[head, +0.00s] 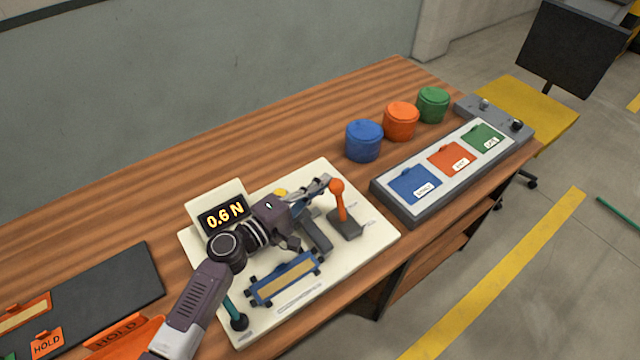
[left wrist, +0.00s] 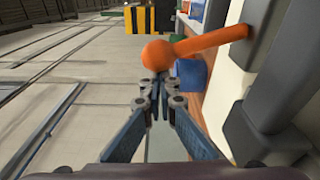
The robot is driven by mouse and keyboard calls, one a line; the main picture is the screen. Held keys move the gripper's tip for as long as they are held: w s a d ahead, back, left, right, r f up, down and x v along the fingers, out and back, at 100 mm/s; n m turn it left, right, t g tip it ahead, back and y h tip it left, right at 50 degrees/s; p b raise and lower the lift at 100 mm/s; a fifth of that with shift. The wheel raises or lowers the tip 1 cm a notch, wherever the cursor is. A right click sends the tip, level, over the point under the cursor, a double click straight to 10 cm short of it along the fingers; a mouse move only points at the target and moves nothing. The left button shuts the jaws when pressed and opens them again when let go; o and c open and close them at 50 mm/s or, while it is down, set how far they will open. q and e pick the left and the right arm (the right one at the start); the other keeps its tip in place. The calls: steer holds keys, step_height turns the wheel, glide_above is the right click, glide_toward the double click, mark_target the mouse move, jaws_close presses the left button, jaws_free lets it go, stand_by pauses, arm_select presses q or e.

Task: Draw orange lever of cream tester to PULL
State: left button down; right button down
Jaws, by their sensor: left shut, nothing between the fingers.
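The cream tester (head: 370,240) lies flat on the wooden bench, its display (head: 224,214) reading 0.6 N. Its orange lever (head: 340,205) stands nearly upright from a dark base on the right part of the plate; the small labels beside it are unreadable. My left gripper (head: 325,183) reaches across the tester, fingers shut and empty, with the tips beside the lever's ball. In the left wrist view the orange ball (left wrist: 158,54) shows just past the closed fingertips (left wrist: 160,85); whether they touch is unclear. My right gripper is not in view.
A blue-framed tan strip (head: 285,278) and a teal lever (head: 235,312) sit on the tester's near side. Blue (head: 363,141), orange (head: 401,121) and green (head: 433,105) canisters stand behind a grey tray (head: 405,210) at the right. A dark mat (head: 110,290) lies left.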

arm_select(q)
steer(key=s+d+r+m+h+b, duration=0.1)
steer(key=s+d+m+b, duration=0.4)
steer(key=s+m+b, duration=0.1)
steer(key=shift+s+d+r+b, duration=0.2)
steer(key=shift+s+d+b, duration=0.1)
steer(key=shift+s+b, duration=0.4)
steer(key=shift+s+d+f, duration=0.1)
steer(key=shift+s+f, duration=0.1)
stand_by(0.3)
